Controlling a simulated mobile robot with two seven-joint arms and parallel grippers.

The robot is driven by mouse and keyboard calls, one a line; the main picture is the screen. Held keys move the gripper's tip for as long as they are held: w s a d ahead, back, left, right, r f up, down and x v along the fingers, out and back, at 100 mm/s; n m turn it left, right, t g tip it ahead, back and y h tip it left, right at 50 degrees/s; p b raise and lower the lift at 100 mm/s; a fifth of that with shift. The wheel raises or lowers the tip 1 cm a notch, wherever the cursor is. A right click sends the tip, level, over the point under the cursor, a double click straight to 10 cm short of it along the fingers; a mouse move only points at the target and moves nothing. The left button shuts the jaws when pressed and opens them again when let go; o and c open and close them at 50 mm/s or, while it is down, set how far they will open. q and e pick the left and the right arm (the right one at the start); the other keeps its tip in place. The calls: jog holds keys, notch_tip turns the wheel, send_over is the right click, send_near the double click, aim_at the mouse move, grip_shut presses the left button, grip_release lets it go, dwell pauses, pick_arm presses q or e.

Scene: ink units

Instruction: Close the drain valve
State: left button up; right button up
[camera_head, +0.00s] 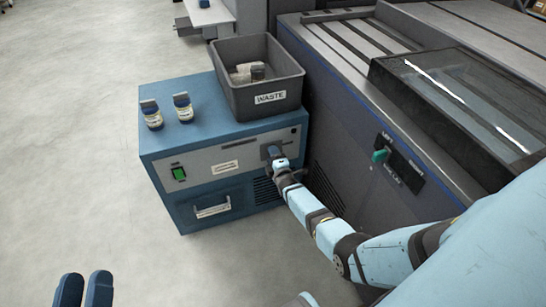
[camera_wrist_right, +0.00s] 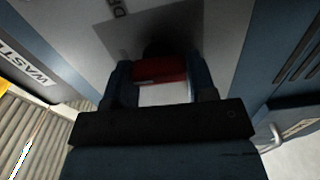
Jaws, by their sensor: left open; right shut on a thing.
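The drain valve's red handle (camera_wrist_right: 160,71) shows in the right wrist view, between the fingers of my right gripper (camera_wrist_right: 162,84). It lies crosswise in that picture, in front of a dark plate with a partly visible label starting "DR". In the head view my right gripper (camera_head: 274,157) is at the right part of the blue cabinet's front panel, shut on the handle. The gripper and wrist hide the handle there, so its angle on the panel cannot be told. My left gripper (camera_head: 84,286) is open and empty at the bottom left, over the floor.
A large grey machine (camera_head: 345,135) with a teal lever (camera_head: 380,156) stands close on the right. The floor at left is clear.

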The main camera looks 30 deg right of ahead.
jog(key=shift+n, duration=0.3)
dwell(0.4)
jog(key=o, duration=0.9)
